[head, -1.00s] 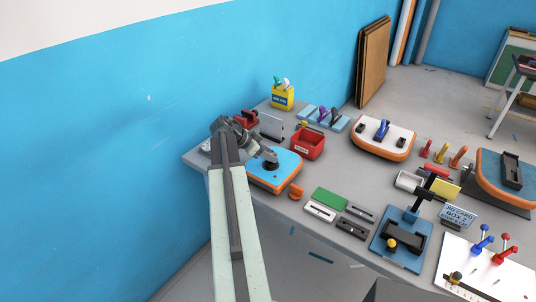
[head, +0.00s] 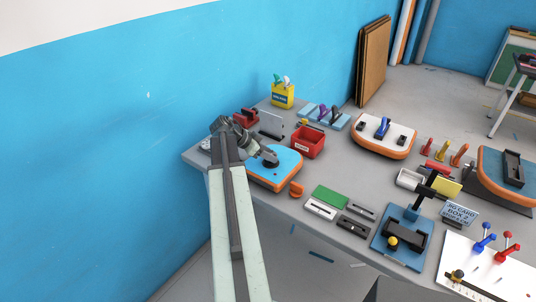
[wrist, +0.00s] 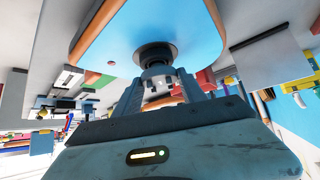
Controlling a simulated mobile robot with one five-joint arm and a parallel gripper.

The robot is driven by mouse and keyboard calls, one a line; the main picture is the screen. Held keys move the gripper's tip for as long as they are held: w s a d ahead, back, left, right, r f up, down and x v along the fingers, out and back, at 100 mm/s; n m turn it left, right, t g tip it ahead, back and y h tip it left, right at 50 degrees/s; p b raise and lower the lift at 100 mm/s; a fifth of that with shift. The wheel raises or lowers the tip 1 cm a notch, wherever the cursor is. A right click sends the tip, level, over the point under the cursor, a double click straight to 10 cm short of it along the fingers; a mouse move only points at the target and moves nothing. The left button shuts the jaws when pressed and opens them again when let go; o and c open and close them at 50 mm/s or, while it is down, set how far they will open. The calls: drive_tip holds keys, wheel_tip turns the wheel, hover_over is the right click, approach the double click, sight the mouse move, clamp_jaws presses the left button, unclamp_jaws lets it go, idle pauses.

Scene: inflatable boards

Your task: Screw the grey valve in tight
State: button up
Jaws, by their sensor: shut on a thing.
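A small inflatable board (head: 283,176) with a blue top and an orange rim lies at the left end of the grey table. The grey valve (wrist: 157,80) sits in a dark round seat (wrist: 153,52) in the board's blue face in the wrist view. My gripper (wrist: 158,92) has its two fingers shut on the valve, one on each side. I cannot tell how deep the valve sits.
A red box (head: 308,143) stands just behind the board. A white board with a blue valve (head: 383,127) lies farther right. The blue wall is close on the left.

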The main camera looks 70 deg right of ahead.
drive_tip(key=shift+f+b, duration=0.4)
drive_tip(key=shift+f, duration=0.1)
drive_tip(key=o, duration=1.4)
drive_tip(key=p+v, duration=0.5)
drive_tip(key=v, duration=0.2)
drive_tip(key=shift+w+a+r+p, duration=0.2)
drive_tip(key=shift+r+p, duration=0.1)
